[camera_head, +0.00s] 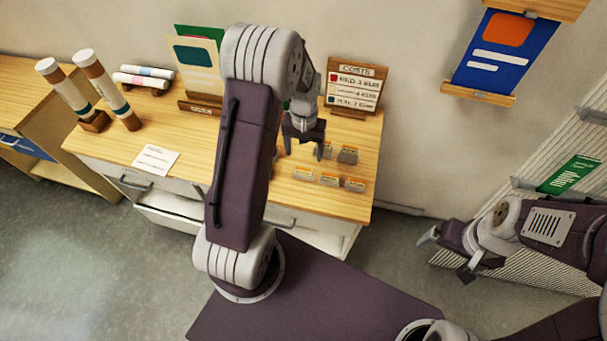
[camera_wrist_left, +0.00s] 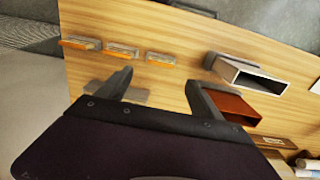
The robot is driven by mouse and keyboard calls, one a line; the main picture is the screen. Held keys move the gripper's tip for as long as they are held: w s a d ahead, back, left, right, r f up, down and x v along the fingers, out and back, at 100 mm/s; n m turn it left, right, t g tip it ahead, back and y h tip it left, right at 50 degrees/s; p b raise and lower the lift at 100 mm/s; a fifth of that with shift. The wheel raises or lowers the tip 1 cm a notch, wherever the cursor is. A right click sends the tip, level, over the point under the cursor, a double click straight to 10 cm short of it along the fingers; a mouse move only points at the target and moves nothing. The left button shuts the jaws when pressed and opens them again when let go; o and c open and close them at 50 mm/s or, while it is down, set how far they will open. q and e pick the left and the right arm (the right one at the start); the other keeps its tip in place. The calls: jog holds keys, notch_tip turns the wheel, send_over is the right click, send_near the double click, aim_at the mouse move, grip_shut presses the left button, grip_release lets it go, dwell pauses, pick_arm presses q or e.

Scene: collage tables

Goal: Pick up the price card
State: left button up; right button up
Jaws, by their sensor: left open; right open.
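Several small grey holders with orange-and-white labels stand at the table's right end. Three form the front row: a left holder (camera_head: 303,173), a middle one (camera_head: 329,179) and a right one (camera_head: 355,184). Another holder (camera_head: 347,154) stands behind. I cannot tell which is the price card. A wooden "COSTS" board (camera_head: 353,88) leans at the wall. My left gripper (camera_head: 304,152) is open, pointing down above the holders, partly covering the back ones. In the left wrist view, the holders (camera_wrist_left: 120,51) lie beyond my open fingers (camera_wrist_left: 160,80). My right gripper (camera_head: 447,258) is open, off the table.
A white sheet (camera_head: 155,160) lies on the wooden table (camera_head: 185,140). Rolled tubes (camera_head: 105,90) and upright folders (camera_head: 199,55) stand at the back. The left wrist view shows an open grey box (camera_wrist_left: 248,75) and a red-brown box (camera_wrist_left: 235,106) near my finger.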

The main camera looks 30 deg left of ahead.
aim_at(303, 169)
pick_arm(q)
notch_tip(303, 169, down, 4)
jog(key=b, duration=0.2)
jog(key=shift+f+b, duration=0.1)
jog(key=shift+b, duration=0.2)
jog(key=f, duration=0.3)
jog(key=f+p, duration=0.1)
jog(key=shift+s+f, duration=0.25)
jog(key=shift+w+f, duration=0.1)
jog(key=shift+f, duration=0.3)
jog(key=shift+r, duration=0.1)
jog(key=c, duration=1.4)
pick_arm(e)
notch_tip(303, 169, down, 4)
jog(key=shift+f, duration=0.1)
